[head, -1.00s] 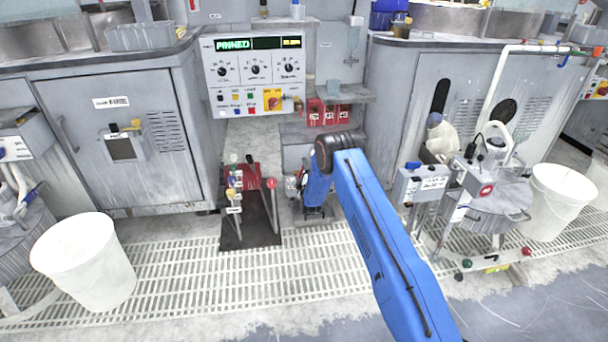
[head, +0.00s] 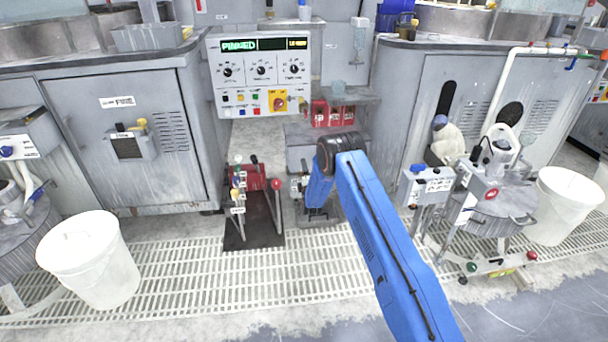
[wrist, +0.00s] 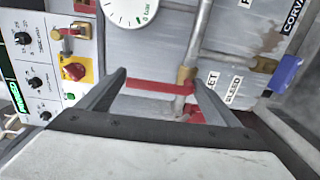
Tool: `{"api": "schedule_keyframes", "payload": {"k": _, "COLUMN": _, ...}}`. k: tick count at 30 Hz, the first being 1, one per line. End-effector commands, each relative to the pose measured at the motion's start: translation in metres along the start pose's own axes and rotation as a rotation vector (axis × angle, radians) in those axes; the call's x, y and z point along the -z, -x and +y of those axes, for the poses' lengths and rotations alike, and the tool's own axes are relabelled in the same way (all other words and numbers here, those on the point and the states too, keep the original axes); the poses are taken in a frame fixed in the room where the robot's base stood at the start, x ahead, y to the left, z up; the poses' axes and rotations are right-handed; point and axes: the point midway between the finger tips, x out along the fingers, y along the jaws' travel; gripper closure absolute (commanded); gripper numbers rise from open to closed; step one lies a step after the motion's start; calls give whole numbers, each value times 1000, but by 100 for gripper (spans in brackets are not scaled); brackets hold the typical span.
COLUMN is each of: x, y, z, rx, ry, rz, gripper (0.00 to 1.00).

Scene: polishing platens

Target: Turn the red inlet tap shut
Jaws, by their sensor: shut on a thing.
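In the wrist view, the red inlet tap (wrist: 160,87) is a red lever handle lying across the picture, joined at its right end to a brass valve body (wrist: 186,75) on a grey pipe. My gripper (wrist: 162,88) has one finger at each end of the red lever and is shut on it. A partly hidden label ending in "LET" and a "BLEED" label (wrist: 234,90) sit right of the pipe. Another red part (wrist: 194,115) shows just below the lever, partly covered by the right finger. In the head view my arm hides the tap and the fingertips.
A pressure gauge (wrist: 130,10) is above the tap, with a yellow-backed red knob (wrist: 75,72) on the panel to the left. A blue handle (wrist: 285,74) is at right. In the head view, a red pump unit (head: 260,180) stands left of my arm.

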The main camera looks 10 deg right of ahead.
Motion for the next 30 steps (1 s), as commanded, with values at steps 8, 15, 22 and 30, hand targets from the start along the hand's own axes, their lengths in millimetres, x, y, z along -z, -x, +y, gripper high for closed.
{"api": "schedule_keyframes", "payload": {"k": 8, "x": -1, "y": -4, "z": 9, "rx": -15, "ry": -2, "rz": -2, "gripper": 3}}
{"api": "schedule_keyframes", "payload": {"k": 15, "x": 0, "y": 11, "z": 6, "rx": -8, "ry": -1, "rz": 0, "gripper": 3}}
{"api": "schedule_keyframes", "payload": {"k": 22, "x": 0, "y": 54, "z": 4, "rx": -7, "ry": 0, "rz": 0, "gripper": 3}}
{"api": "schedule_keyframes", "payload": {"k": 30, "x": -1, "y": 108, "z": 4, "rx": -7, "ry": -1, "rz": -1, "gripper": 3}}
